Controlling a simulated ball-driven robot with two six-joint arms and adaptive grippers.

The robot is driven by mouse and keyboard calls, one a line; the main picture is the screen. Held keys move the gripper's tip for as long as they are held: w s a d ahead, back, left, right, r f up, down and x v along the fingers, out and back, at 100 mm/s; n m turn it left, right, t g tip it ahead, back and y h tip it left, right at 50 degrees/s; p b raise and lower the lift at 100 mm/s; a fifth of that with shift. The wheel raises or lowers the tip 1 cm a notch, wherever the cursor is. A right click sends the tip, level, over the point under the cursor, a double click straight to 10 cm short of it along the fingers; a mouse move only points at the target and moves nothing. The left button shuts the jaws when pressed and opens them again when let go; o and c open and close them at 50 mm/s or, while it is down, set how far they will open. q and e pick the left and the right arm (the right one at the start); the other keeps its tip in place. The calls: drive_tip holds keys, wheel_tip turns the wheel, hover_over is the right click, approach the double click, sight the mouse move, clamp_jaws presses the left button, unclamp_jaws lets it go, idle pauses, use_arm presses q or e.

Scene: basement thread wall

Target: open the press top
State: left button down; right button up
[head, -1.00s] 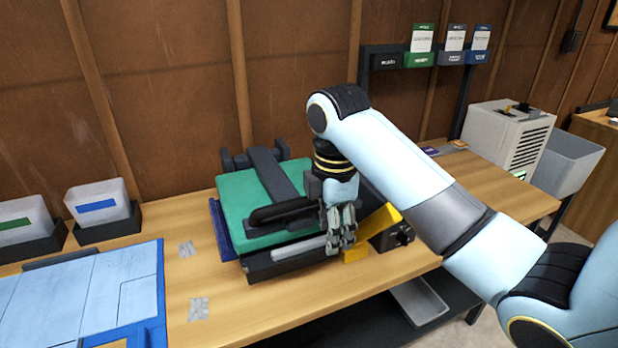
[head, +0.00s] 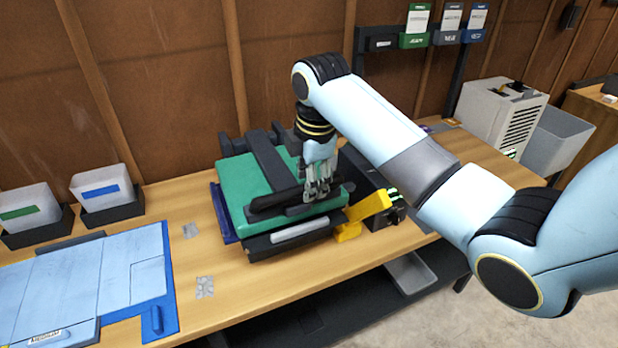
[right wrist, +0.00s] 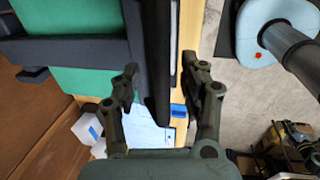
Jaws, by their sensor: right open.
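The press (head: 250,180) stands on the wooden bench with a green top. A dark beam (head: 268,160) crosses the green top, and a black handle bar (head: 270,201) runs along its front side. The top looks closed, lying flat on the dark base (head: 262,246). My right gripper (head: 318,192) points down at the right end of the handle bar. In the right wrist view the fingers (right wrist: 159,78) are open, with the dark bar (right wrist: 157,45) lying between them; contact is not clear. My left gripper is not in view.
A yellow lever (head: 369,207) sticks out at the press's right front. A blue board (head: 90,285) lies left on the bench, with white bins (head: 103,188) behind it. A grey tray (head: 412,278) is below the bench edge. Bench between board and press is mostly clear.

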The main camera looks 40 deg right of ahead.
drive_tip(key=shift+f, duration=0.45)
drive_tip(key=shift+c, duration=0.4)
clamp_jaws()
drive_tip(key=shift+w, duration=0.1)
